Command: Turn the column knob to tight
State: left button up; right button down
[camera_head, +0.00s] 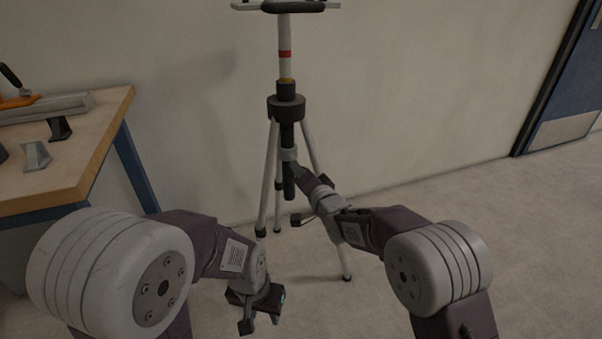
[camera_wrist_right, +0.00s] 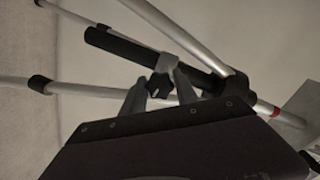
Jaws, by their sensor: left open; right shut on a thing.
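The tripod's dark column (camera_head: 287,132) hangs upright between its legs, with a grey collar (camera_head: 289,154) around it. In the right wrist view the column (camera_wrist_right: 125,45) runs slantwise, and a black lobed knob (camera_wrist_right: 158,86) sticks out from the grey collar (camera_wrist_right: 167,62). My right gripper (camera_head: 298,168) reaches the collar from the right. Its fingers (camera_wrist_right: 160,90) are shut on the knob, one on each side. In the head view the knob is mostly hidden by the gripper. My left gripper (camera_head: 258,308) is open and empty, low over the floor in front of the tripod.
The tripod legs (camera_head: 268,185) spread around the column and stand on the pale floor (camera_head: 440,185). A white tube with a red band (camera_head: 285,54) rises above. A wooden bench (camera_head: 95,130) with tools stands at left. A blue door (camera_head: 565,90) is at right.

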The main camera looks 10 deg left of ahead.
jog(key=shift+f, duration=0.1)
jog(key=c, duration=0.9)
grip_release()
jog(key=shift+d, duration=0.1)
jog(key=shift+c, duration=0.2)
jog(key=shift+s, duration=0.1)
jog(key=p+v, duration=0.4)
jog(key=v, duration=0.5)
